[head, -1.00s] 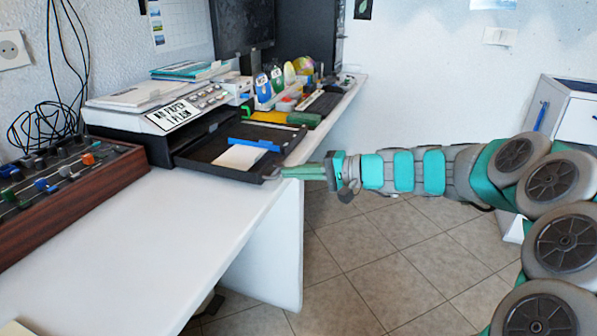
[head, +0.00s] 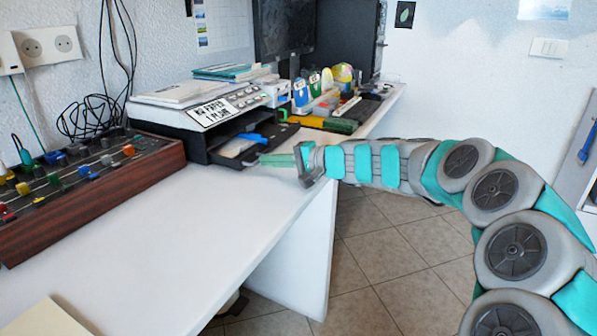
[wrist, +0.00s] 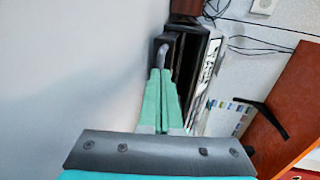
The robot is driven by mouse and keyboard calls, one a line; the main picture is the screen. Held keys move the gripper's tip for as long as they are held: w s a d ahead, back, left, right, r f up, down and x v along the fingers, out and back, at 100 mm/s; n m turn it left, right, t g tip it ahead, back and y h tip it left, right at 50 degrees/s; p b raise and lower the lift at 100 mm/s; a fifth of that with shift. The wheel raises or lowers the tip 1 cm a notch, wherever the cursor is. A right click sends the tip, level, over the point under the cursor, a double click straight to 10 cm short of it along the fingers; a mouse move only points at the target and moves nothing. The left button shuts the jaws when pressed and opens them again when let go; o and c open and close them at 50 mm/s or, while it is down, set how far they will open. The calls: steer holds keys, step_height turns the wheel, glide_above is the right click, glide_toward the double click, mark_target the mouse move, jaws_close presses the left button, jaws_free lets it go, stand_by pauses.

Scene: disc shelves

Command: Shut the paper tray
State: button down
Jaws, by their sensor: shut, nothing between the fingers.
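The black paper tray (head: 231,163) sticks partly out of the front of the printer (head: 180,112) on the white desk. A white sheet (head: 236,148) and a blue piece (head: 255,138) lie in it. My gripper (head: 261,160) is shut and empty, its green fingers pointing left at the tray's front edge.
A wood-sided control panel (head: 85,185) with knobs stands left of the printer. The desk top (head: 170,235) in front is clear. Black cables (head: 95,115) hang on the wall.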

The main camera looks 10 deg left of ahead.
mark_target(248, 153)
steer(key=x, duration=0.3)
steer(key=r+x, duration=0.1)
steer(key=x, duration=0.5)
steer(key=shift+w+a+r, duration=0.15)
steer(key=shift+w+r, duration=0.05)
steer(key=shift+r, duration=0.2)
steer(key=shift+w+a+r+b, duration=0.1)
steer(key=shift+a+r+b, duration=0.05)
steer(key=shift+a+b, duration=0.15)
